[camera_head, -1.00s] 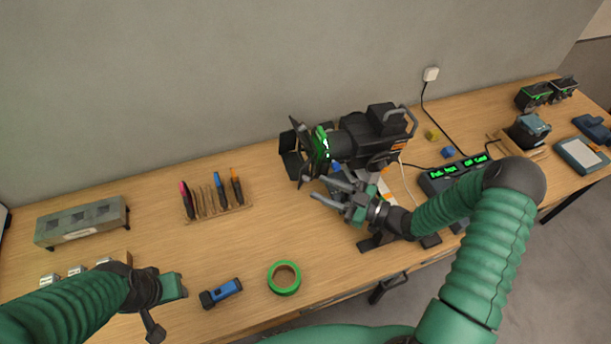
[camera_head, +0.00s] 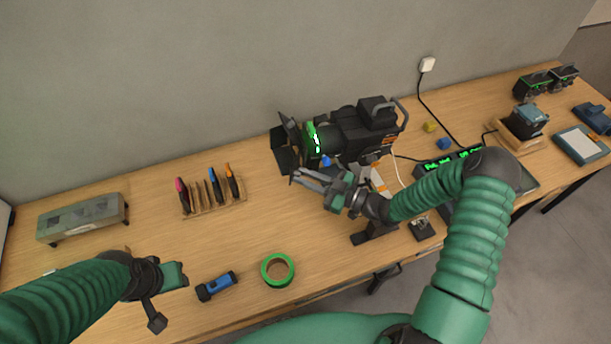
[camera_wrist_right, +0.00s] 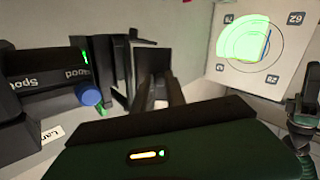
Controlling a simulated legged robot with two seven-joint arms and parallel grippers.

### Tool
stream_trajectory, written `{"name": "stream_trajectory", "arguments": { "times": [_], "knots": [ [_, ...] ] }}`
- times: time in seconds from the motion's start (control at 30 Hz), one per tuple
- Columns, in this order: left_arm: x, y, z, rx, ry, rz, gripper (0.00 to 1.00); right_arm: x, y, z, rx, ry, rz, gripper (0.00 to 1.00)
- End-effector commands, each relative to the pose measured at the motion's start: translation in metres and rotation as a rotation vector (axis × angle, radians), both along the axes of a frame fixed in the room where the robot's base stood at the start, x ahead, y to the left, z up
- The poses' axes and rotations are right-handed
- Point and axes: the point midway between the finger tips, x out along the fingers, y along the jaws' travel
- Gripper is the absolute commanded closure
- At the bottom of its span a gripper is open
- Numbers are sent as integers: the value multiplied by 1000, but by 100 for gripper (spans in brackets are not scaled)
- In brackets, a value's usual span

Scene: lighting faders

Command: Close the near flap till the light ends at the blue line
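The black lamp (camera_head: 365,132) with a green front ring (camera_head: 314,138) points left in the head view. Dark flaps (camera_head: 285,158) stand at its front; they also show upright in the wrist view (camera_wrist_right: 120,70). Which is the near flap is hard to tell. My right gripper (camera_head: 296,177) is just in front of the flaps, its fingers slightly apart with nothing seen between them; contact is unclear. In the wrist view a white target board (camera_wrist_right: 225,75) carries a green light patch (camera_wrist_right: 238,38) with its right side close to the blue line (camera_wrist_right: 266,46). My left gripper (camera_head: 173,276) hangs over the table's left.
A green tape roll (camera_head: 277,270), a blue flashlight (camera_head: 216,286) and a tool rack (camera_head: 213,200) lie on the table. A grey box (camera_head: 83,218) stands at the left. A fader console (camera_head: 440,165) is partly behind my right arm.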

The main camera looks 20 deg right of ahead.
Motion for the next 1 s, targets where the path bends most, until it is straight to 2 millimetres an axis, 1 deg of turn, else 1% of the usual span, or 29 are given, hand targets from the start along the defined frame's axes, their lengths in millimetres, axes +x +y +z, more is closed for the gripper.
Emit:
{"name": "stream_trajectory", "arguments": {
  "times": [0.6,0.8,1.0],
  "knots": [
    [0,0,0,0,0,0,62,3,0,1,-4,-1,-11,100],
    [0,0,-5,0,0,0,62,3,4,0,-3,6,-73,100],
    [0,0,-4,0,0,0,62,4,3,1,-5,6,-82,100]
  ]
}}
